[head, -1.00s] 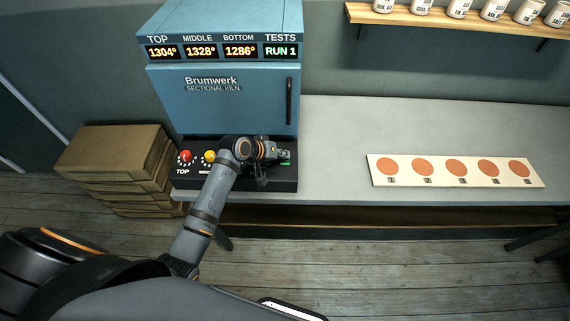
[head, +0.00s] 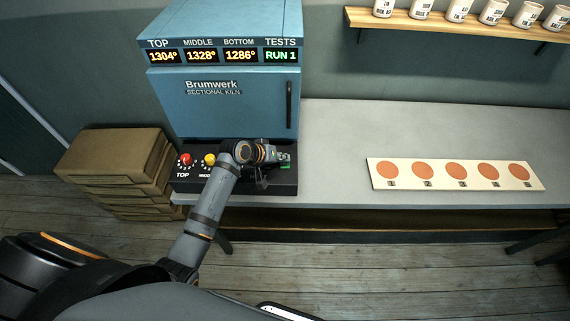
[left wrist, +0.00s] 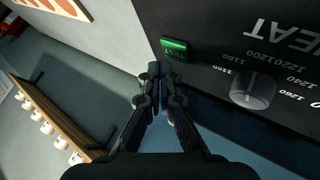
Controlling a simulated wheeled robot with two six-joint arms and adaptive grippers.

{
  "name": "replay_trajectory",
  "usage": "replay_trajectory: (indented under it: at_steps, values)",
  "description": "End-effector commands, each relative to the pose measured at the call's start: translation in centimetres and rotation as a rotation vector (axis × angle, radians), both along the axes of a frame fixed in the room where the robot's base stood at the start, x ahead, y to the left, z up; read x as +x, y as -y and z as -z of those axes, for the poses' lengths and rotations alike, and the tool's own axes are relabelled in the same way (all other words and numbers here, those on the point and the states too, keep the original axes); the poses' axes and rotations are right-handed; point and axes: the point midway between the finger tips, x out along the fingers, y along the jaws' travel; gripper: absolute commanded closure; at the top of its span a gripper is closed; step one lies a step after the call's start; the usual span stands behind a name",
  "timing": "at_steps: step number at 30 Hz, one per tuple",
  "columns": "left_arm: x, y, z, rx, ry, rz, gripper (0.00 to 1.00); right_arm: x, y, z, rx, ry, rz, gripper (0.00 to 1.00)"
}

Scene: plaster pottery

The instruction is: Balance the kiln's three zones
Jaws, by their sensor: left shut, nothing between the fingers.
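The blue Brumwerk sectional kiln (head: 225,100) stands at the back left. Its displays read TOP 1304°, MIDDLE 1328°, BOTTOM 1286° and TESTS RUN 1 (head: 281,55). On the black control panel (head: 190,186) below are a red TOP knob (head: 185,160) and a yellow MIDDLE knob (head: 209,159); my arm hides part of the panel. My left gripper (head: 284,157) is shut and empty over the panel's right end. In the left wrist view its fingertips (left wrist: 154,72) are just beside the green TEST button (left wrist: 174,47); contact is unclear. A dark HEAT dial (left wrist: 253,90) is nearby.
A white board (head: 455,173) with several numbered orange discs lies on the grey bench (head: 400,125). A wooden shelf (head: 450,28) with labelled white cups (head: 458,10) hangs above. Stacked brown boxes (head: 112,165) stand left of the kiln. The bench between panel and board is clear.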

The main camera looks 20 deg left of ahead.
Motion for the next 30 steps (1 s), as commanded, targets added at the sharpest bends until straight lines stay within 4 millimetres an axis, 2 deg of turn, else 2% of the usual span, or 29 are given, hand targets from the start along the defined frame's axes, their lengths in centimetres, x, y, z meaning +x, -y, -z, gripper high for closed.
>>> replay_trajectory:
  at_steps: [30]
  values:
    - [-0.01,0.00,0.93,0.000,0.000,0.000,1.00,0.00,0.24,-0.01,-0.003,0.000,-0.001,1.00]
